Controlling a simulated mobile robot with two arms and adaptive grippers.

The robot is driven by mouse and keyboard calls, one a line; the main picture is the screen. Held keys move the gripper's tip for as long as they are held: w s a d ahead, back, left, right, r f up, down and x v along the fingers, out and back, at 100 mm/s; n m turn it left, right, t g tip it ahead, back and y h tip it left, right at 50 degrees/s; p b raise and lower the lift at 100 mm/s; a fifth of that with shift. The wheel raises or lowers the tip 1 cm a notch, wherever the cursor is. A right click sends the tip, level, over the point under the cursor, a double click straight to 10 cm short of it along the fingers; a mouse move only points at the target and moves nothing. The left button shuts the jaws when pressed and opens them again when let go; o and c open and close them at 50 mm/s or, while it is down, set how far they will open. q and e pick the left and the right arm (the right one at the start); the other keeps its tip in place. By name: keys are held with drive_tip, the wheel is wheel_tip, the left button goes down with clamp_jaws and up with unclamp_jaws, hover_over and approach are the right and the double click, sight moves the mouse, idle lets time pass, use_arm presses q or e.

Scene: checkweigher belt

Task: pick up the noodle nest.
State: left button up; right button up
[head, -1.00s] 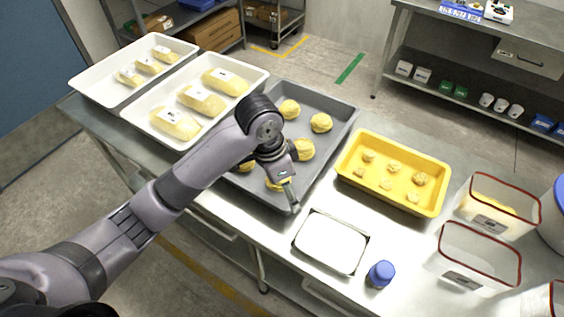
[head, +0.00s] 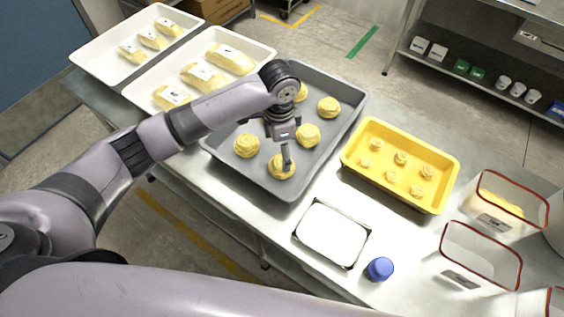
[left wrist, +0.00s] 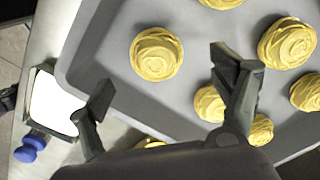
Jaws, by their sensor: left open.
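Several yellow noodle nests lie spread out in a grey tray (head: 225,158). One nest (head: 281,167) is near the tray's front corner, with others at the left (head: 246,145), the right (head: 308,134) and farther back (head: 329,107). My left gripper (head: 285,158) is open and empty, pointing down by the front nest and partly covering it in the head view. In the left wrist view, a nest (left wrist: 157,53) shows between the spread fingers (left wrist: 163,80), beyond their tips; contact is not visible. My right gripper is out of view.
A yellow tray (head: 398,195) with small pieces stands right of the grey tray. A steel-rimmed white scale plate (head: 331,234) and a blue-capped item (head: 380,268) are in front. White trays (head: 215,50) with packed portions stand at the left, clear red-rimmed bins (head: 480,255) at the right.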

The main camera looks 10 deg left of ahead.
sight(280, 162)
use_arm(q)
drive_tip(key=shift+f, duration=0.6)
drive_tip(key=shift+s+f+p, duration=0.1)
drive_tip(key=shift+f+p, duration=0.2)
drive_tip(key=f, duration=0.1)
drive_tip(key=f+p, duration=0.1)
drive_tip(key=f, duration=0.1)
drive_tip(key=shift+s+d+f, duration=0.1)
drive_tip(key=shift+s+f, duration=0.15)
drive_tip(key=shift+f, duration=0.55)
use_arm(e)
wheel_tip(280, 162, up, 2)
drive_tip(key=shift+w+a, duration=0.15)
use_arm(q)
drive_tip(key=shift+c, duration=0.6)
drive_tip(key=c, duration=1.2)
